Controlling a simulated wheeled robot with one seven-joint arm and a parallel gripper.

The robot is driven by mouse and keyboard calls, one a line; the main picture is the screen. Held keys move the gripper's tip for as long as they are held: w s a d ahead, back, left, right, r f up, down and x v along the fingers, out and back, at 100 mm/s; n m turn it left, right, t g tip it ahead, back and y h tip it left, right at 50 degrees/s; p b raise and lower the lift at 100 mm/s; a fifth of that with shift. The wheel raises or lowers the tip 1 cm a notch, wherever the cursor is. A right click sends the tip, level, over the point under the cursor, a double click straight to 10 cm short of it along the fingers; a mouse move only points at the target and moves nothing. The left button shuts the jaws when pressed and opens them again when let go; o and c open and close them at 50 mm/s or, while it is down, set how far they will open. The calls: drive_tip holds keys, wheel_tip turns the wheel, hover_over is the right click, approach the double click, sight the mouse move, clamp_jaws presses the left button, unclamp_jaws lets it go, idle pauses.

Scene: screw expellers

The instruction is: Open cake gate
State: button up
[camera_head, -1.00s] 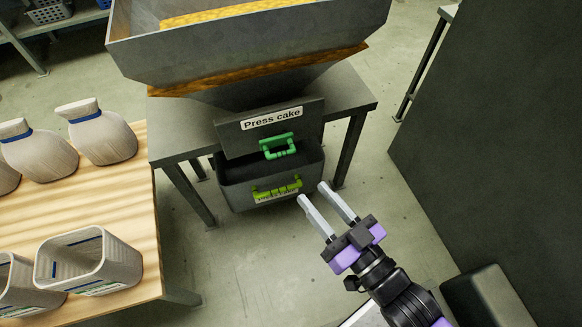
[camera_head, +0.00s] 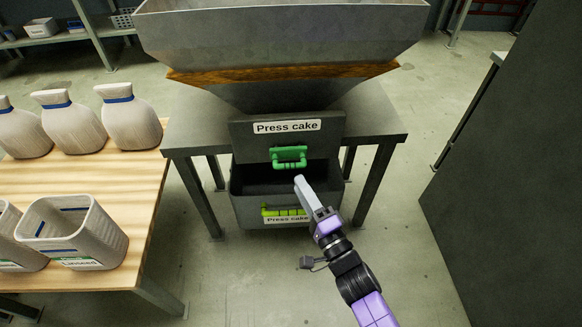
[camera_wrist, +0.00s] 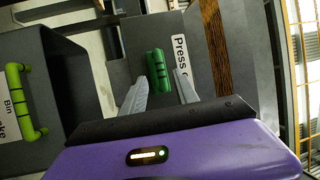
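The cake gate is a dark grey plate (camera_head: 250,141) labelled "Press cake" under the hopper. It carries a green handle (camera_head: 289,157), which also shows in the wrist view (camera_wrist: 158,72). My gripper (camera_head: 300,180) is just below and in front of that handle, edge-on to the head camera. In the wrist view my gripper (camera_wrist: 161,76) is open, its two fingers apart. The green handle appears between the fingertips there; I cannot tell whether they touch it. The gate plate stands lowered in front of the hopper outlet.
A grey bin (camera_head: 247,211) with a yellow-green handle (camera_head: 281,211) sits under the gate. The metal hopper (camera_head: 280,38) stands above a grey table (camera_head: 193,133). A wooden table (camera_head: 80,198) with sacks and containers is left. A dark cabinet (camera_head: 510,180) stands right.

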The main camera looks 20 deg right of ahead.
sight(288, 165)
drive_tip(key=b+x, duration=0.1)
drive_tip(key=x, duration=0.6)
drive_tip(key=shift+w+b, duration=0.25)
drive_tip(key=shift+b, duration=0.15)
clamp_jaws()
idle(1.1)
